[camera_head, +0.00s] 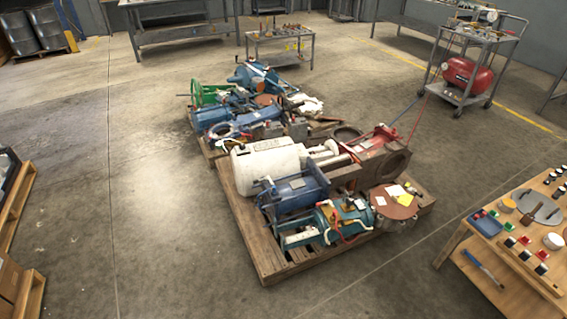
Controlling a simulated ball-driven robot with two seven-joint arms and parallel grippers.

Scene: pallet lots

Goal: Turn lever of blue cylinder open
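A wooden pallet (255,250) stands on the floor in the middle of the view, loaded with machine parts. A dark blue cylinder (294,187) in a frame lies on it, in front of a white tank (266,163). A teal-blue cylindrical unit (330,217) lies nearer the front edge, with a red lever-like part (349,238) at its side. I cannot tell which of the two is the task's blue cylinder, or how its lever is set. Neither of my grippers shows.
A second loaded pallet with a green wheel (209,94) stands behind. A wooden table (508,262) with small parts is at the right front. A cart with a red compressor (467,76) is at the back right.

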